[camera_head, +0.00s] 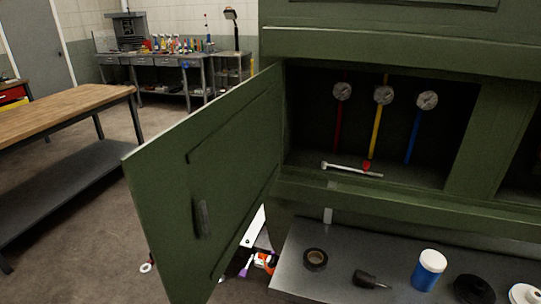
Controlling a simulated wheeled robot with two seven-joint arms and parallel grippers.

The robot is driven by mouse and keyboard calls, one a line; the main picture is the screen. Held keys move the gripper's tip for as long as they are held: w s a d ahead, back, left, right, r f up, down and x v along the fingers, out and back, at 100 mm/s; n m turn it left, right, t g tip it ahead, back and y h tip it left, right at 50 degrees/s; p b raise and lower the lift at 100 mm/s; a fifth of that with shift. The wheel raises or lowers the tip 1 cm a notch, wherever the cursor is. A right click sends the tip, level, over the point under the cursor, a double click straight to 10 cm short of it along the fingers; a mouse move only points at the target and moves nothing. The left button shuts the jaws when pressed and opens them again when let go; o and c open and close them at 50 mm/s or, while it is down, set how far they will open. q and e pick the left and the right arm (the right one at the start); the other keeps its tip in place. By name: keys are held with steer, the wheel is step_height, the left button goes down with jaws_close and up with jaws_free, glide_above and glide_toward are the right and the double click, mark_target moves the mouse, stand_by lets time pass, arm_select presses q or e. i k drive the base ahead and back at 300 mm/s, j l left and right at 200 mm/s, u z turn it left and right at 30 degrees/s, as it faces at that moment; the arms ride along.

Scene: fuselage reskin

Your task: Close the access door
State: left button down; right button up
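The green access door (240,130) stands wide open, swung out to the left of the compartment opening and toward me. Its hinged edge is at the left side of the opening. A dark handle (202,218) sits low on the door face that I see, near its free edge. The open compartment (300,120) in the green fuselage holds several gauges, such as this one (384,95), on red, yellow and blue lines. A white tool with a red part (350,170) lies on the compartment floor. Neither of my grippers can be made out in the head view.
A grey shelf (340,265) below the opening carries a tape roll (315,259), a small dark tool (369,279), a blue jar with a white lid (429,270) and other items. White and orange objects (264,262) show partly behind the door. A wooden workbench (60,115) stands left.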

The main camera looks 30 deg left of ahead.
mark_target(225, 154)
steer(key=k+j, duration=0.1)
steer(key=j, duration=0.4)
steer(key=k+j, duration=0.1)
steer(key=j, duration=0.4)
steer(key=k+j, duration=0.1)
steer(key=j, duration=0.4)
